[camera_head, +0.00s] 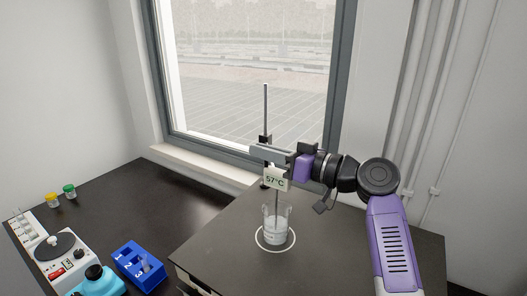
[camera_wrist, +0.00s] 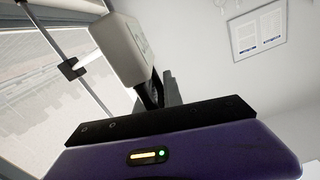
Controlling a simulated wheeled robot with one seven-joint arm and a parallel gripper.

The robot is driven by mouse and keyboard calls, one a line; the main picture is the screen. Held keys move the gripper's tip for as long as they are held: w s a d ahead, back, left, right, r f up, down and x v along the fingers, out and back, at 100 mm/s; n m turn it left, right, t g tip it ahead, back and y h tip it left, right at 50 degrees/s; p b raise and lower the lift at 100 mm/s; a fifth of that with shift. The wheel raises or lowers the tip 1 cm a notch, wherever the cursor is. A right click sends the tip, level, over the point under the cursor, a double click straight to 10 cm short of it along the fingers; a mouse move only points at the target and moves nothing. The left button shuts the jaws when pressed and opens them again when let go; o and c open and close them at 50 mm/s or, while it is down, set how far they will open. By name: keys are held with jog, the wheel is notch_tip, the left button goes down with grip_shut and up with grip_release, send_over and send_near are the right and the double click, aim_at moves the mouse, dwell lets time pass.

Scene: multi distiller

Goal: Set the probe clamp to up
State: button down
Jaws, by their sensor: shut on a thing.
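The probe clamp (camera_head: 264,140) sits on an upright metal rod (camera_head: 265,105) above the beaker. A pale probe head reading 57°C (camera_head: 275,180) hangs from it, with its thin stem running down to the glass beaker (camera_head: 277,226). My gripper (camera_head: 276,154) is level with the clamp and shut on the probe assembly; the fingers hide the exact contact. In the wrist view the pale probe head (camera_wrist: 119,48) lies just beyond the gripper, and the dark clamp (camera_wrist: 71,70) shows on the rod at the left.
The beaker stands in a white ring (camera_head: 261,246) on the dark bench. At the lower left are a blue numbered rack (camera_head: 139,267), a white device with a dark round top (camera_head: 57,248), and yellow and green capped jars (camera_head: 61,196). A window is behind the rod.

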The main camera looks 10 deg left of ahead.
jog(key=shift+s+a+r, duration=0.1)
dwell(0.8)
notch_tip(320, 180, up, 14)
jog(key=p, duration=0.1)
jog(key=shift+f, duration=0.2)
jog(key=c, duration=1.5)
grip_release()
jog(key=shift+s+r, duration=0.1)
jog(key=shift+f, duration=0.2)
jog(key=shift+b+v, duration=1.05)
jog(key=shift+v, duration=2.9)
